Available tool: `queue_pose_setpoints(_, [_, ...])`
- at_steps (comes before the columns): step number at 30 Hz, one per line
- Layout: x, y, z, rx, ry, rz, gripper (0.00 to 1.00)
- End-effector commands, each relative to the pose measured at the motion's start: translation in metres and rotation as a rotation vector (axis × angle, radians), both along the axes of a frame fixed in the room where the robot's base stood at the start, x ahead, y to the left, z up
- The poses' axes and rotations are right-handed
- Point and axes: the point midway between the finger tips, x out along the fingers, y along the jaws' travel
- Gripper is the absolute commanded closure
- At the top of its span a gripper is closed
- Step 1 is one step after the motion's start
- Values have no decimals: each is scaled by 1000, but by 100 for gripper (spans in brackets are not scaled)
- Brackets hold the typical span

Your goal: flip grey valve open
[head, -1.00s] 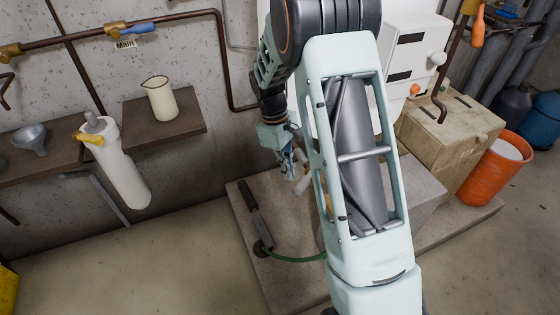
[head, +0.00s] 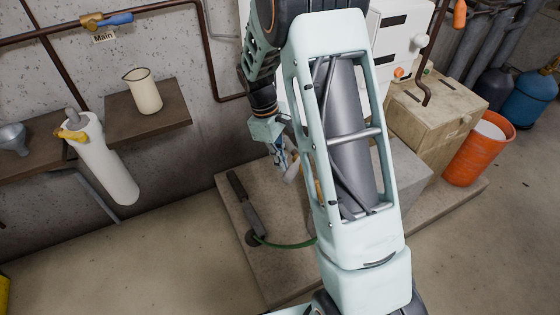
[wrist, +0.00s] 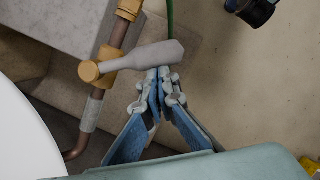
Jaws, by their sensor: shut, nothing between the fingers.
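The grey valve handle (wrist: 145,56) is a paddle-shaped lever on a brass valve body (wrist: 105,62) fixed to a copper pipe (wrist: 126,35). In the wrist view the lever points right, roughly across the pipe. My gripper (wrist: 161,76) is shut and empty, with its fingertips just below the lever near its wide end. I cannot tell whether they touch it. In the head view my gripper (head: 281,161) hangs beside the grey handle (head: 292,172), and my arm hides most of the valve and pipe.
A grey block (wrist: 60,25) stands left of the pipe in the wrist view. A green hose (head: 288,244) lies on the low concrete slab (head: 275,285). A blue-handled valve (head: 119,19) is on the wall.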

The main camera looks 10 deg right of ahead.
Motion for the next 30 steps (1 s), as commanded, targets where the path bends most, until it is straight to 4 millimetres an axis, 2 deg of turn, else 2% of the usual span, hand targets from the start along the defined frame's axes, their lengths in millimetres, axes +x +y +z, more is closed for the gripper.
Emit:
queue_pose_setpoints(11, [-13, -9, 1, -1, 3, 139, 100])
queue_pose_setpoints(18, [-28, -23, 2, -1, 4, 352, 100])
queue_pose_setpoints(30, [-44, -51, 2, -1, 3, 705, 100])
